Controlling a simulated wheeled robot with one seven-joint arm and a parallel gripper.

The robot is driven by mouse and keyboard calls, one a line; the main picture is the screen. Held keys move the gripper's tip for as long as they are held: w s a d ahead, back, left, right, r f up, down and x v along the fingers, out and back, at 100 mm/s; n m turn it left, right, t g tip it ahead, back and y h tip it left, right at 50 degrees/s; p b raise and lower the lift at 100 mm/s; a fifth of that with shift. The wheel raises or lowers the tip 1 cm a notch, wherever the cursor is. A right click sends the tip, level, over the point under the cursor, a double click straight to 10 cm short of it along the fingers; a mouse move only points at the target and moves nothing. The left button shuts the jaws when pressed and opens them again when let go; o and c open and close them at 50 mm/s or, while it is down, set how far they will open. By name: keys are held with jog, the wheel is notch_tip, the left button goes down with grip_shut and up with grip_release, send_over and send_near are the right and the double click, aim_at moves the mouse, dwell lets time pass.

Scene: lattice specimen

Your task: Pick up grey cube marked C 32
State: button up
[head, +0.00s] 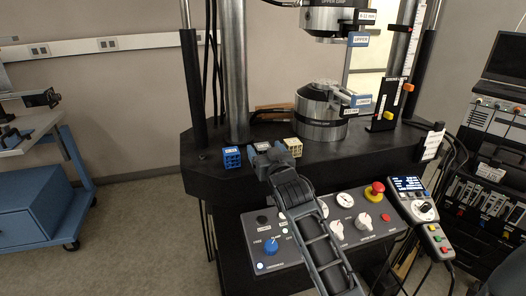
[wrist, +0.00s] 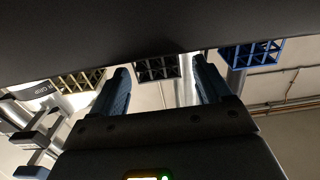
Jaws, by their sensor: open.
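The grey lattice cube (wrist: 158,69) shows in the wrist view between and beyond my two fingers. In the head view, a pale label and a bit of the grey cube (head: 261,146) show just behind my gripper, which hides most of it. The marking is too small to read. My gripper (head: 266,157) is open and empty, close in front of the grey cube; its blue-grey fingers also show in the wrist view (wrist: 160,75), one on each side of the cube. I cannot tell any contact.
A blue lattice cube (head: 232,157) stands left of the grey one, and a cream lattice cube (head: 294,147) right, on the black machine bed (head: 205,176). The steel lower grip (head: 320,112) stands behind right. A control panel (head: 290,255) with knobs lies below my arm.

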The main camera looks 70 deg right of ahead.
aim_at(262, 144)
jog(key=shift+p+x, duration=0.3)
jog(key=shift+x, duration=1.5)
jog(key=shift+c, duration=0.4)
jog(key=c, duration=1)
jog(key=shift+o, duration=0.2)
jog(key=shift+r, duration=0.15)
